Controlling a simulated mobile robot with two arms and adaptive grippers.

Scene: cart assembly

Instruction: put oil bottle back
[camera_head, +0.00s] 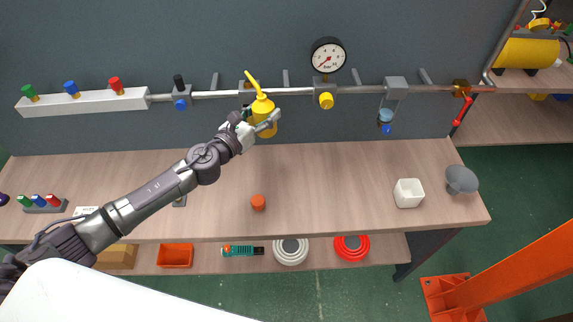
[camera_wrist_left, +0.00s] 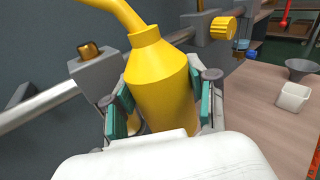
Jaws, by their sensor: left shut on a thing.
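The yellow oil bottle (camera_head: 263,106) has a long thin spout and is held near the pipe on the back wall, above the table. My left gripper (camera_head: 262,124) is shut around its body. In the left wrist view the bottle (camera_wrist_left: 162,90) sits between the two teal-padded fingers of the left gripper (camera_wrist_left: 160,100), with its spout pointing up and to the left. Its lower end is hidden behind the white wrist part. My right gripper is not seen in either view.
A metal pipe (camera_head: 300,90) with a pressure gauge (camera_head: 327,55) and a yellow knob (camera_head: 326,101) runs along the wall. On the wooden table (camera_head: 330,190) stand an orange cap-like piece (camera_head: 258,202), a white cup (camera_head: 408,193) and a grey funnel (camera_head: 461,181). The table's middle is mostly clear.

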